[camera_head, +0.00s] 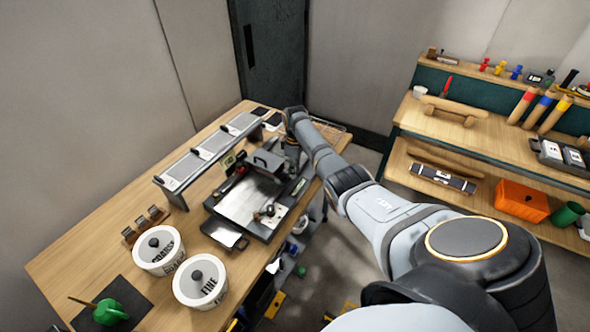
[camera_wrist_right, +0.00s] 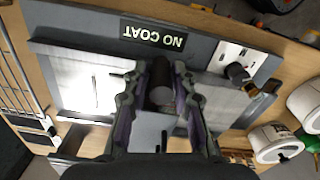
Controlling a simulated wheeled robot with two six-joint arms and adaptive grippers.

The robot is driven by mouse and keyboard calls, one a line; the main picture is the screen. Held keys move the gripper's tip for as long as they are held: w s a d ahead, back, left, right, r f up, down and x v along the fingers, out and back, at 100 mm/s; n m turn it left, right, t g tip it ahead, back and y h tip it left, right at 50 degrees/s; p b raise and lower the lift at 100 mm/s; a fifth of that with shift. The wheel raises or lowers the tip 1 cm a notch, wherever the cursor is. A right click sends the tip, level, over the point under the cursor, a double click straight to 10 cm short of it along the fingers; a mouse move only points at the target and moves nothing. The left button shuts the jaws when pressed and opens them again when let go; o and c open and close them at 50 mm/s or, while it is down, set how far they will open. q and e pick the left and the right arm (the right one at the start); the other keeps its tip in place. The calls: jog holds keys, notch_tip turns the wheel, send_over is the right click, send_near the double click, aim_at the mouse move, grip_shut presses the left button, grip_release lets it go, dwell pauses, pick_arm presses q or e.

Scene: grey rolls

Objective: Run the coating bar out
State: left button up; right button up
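The coater (camera_head: 245,202) stands on the wooden bench with a pale bed and a dark frame. A dark grey coating bar carriage (camera_head: 264,163) lies across its far end. In the right wrist view the coating bar crosses the pale bed, with a dark cylindrical grip (camera_wrist_right: 162,82) upright on it. My right gripper (camera_head: 291,158) is over this far end, largely hidden by my arm. In the wrist view the right gripper (camera_wrist_right: 160,88) has one finger on each side of the grip. Whether both fingers press on it is unclear. My left gripper is out of view.
A NO COAT label (camera_wrist_right: 153,34) is on the coater's frame. A long rack of grey panels (camera_head: 210,150) runs behind it. Lidded pots FINE (camera_head: 201,290) and COARSE (camera_head: 160,262) stand at the near left. A shelf unit (camera_head: 480,140) stands at the right.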

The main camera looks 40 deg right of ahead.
jog(key=shift+o, duration=1.2)
jog(key=shift+r, duration=0.1)
notch_tip(320, 180, up, 12)
jog(key=shift+f, duration=0.1)
